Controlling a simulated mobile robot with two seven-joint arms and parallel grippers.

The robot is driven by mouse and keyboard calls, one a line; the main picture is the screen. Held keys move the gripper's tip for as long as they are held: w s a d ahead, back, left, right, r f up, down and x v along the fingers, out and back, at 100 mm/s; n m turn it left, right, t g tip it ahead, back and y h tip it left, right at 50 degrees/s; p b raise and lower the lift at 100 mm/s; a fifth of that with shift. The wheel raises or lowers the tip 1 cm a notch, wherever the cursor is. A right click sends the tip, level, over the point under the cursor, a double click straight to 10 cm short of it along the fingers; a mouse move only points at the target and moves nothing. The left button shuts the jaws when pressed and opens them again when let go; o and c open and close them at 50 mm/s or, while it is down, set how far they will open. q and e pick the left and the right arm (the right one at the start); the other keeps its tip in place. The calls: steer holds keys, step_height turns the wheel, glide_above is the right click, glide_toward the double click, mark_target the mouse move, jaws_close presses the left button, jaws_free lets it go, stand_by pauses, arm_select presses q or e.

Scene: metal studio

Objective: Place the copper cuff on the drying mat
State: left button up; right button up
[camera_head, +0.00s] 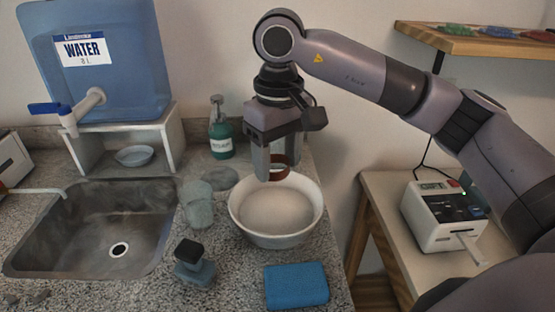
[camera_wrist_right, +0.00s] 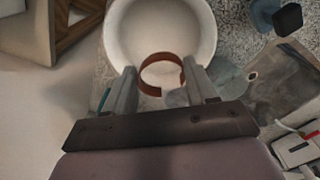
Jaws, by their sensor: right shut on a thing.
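The copper cuff (camera_head: 279,173) is a reddish-brown open ring. My right gripper (camera_head: 274,162) is shut on it, pointing down, and holds it above the white bowl (camera_head: 240,226) on the counter. In the right wrist view the cuff (camera_wrist_right: 147,87) sits between the two fingertips of the gripper (camera_wrist_right: 160,78), with the bowl (camera_wrist_right: 117,38) behind it. A blue rectangular pad (camera_head: 296,285), which looks like the drying mat, lies in front of the bowl at the counter's front right, bare on top. My left gripper is not in view.
A green pump bottle (camera_head: 221,130) stands behind. The sink (camera_head: 95,235) is at left. A side table with a white device (camera_head: 440,215) is at right.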

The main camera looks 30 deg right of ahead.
steer(key=shift+r+p, duration=0.3)
steer(key=shift+r, duration=0.6)
